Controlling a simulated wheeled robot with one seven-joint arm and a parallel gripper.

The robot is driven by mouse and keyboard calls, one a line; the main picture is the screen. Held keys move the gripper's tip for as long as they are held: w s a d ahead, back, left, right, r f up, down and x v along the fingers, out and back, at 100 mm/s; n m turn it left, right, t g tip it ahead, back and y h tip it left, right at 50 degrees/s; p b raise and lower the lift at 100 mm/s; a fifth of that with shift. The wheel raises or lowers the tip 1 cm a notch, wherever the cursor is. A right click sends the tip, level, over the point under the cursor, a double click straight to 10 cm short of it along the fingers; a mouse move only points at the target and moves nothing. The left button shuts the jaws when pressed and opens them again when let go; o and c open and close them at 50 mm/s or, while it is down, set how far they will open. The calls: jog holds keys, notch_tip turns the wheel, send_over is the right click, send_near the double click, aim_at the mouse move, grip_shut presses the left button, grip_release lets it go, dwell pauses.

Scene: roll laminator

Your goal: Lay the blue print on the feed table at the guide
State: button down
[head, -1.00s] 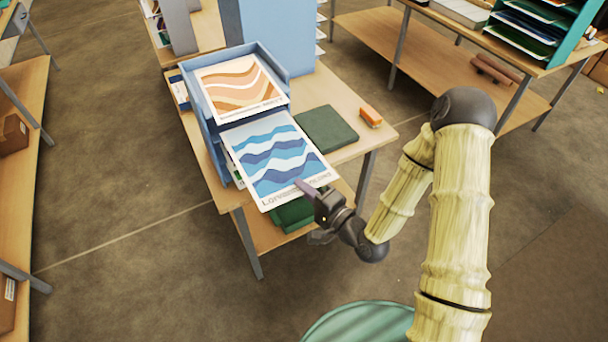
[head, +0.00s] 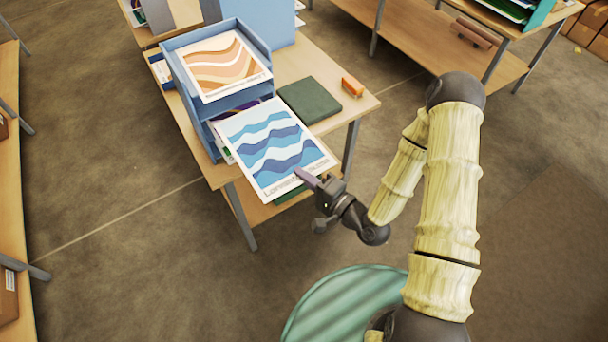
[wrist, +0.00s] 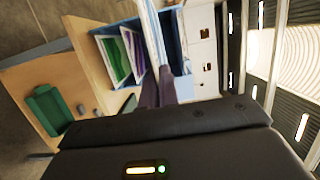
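The blue print (head: 275,145), a white sheet with blue waves and lettering along its near edge, is held out in front of the blue tray stack (head: 208,132). My gripper (head: 305,178) is shut on its near right edge. In the wrist view the print (wrist: 153,35) is seen nearly edge-on, running up from the two fingers (wrist: 158,90). The print's far edge is close to the stack's front; I cannot tell whether it is fully clear of it. I cannot make out the feed table or its guide in either view.
An orange wave print (head: 222,65) lies in the top tray. A dark green book (head: 309,101) and an orange stapler (head: 352,86) lie on the wooden table (head: 325,60). Another table with a lower shelf (head: 420,45) stands at the upper right. Open floor lies between.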

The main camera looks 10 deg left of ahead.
jog(key=w+d+f+m+t+h+b, duration=0.4)
jog(key=w+d+f+m+h+b, duration=0.1)
jog(key=d+f, duration=0.6)
jog(key=w+d+f+m+t+h+b, duration=0.4)
jog(key=w+d+f+m+h+b, duration=0.2)
jog(key=d+f+h, duration=0.4)
jog(key=shift+w+d+f+b, duration=0.55)
jog(key=shift+w+d, duration=0.35)
jog(key=shift+w, duration=0.3)
